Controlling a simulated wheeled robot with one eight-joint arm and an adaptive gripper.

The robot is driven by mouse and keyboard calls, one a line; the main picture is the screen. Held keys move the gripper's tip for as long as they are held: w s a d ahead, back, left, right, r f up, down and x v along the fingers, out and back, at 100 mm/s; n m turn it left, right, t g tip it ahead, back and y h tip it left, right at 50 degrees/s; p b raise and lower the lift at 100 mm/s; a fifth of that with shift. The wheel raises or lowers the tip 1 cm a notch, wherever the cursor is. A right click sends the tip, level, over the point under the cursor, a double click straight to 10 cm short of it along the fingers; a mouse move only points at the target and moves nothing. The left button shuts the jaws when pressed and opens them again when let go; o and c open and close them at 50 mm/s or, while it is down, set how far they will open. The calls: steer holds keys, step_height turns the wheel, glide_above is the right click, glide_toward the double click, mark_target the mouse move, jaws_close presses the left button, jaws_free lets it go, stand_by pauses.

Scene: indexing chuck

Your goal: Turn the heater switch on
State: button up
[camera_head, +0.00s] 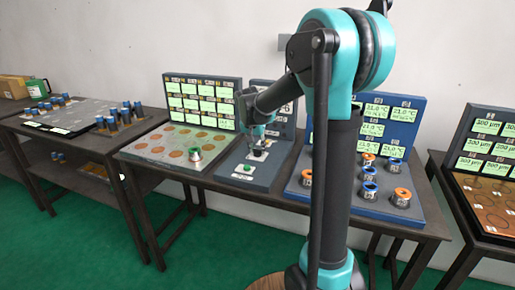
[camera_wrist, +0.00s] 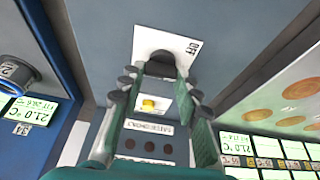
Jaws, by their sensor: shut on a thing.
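The middle device (camera_head: 229,172) on the table has a white plate with a dark switch knob, which the wrist view shows close up (camera_wrist: 163,62). The plate bears a marking that seems to read "OFF" (camera_wrist: 194,47), seen turned. My gripper (camera_head: 258,148) reaches down to this device. In the wrist view my gripper's fingers (camera_wrist: 160,75) lie on both sides of the knob, shut on it. The fingers hide part of the knob, so I cannot tell its exact setting. A small yellow part (camera_wrist: 149,104) shows between the fingers.
A grey panel with orange discs (camera_head: 160,152) stands left of the device, holding a green-ringed cylinder (camera_head: 195,153). A blue panel (camera_head: 335,198) with several ringed cylinders stands close on the right.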

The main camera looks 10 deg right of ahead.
steer(key=m+h, duration=0.1)
steer(key=m, duration=0.2)
steer(key=m+g, duration=0.1)
steer(key=m, duration=0.2)
steer(key=shift+w+a+g+h, duration=0.1)
steer(key=shift+g+h, duration=0.2)
steer(key=shift+h, duration=0.1)
stand_by(0.3)
steer(key=o, duration=1.1)
steer(key=v, duration=1.2)
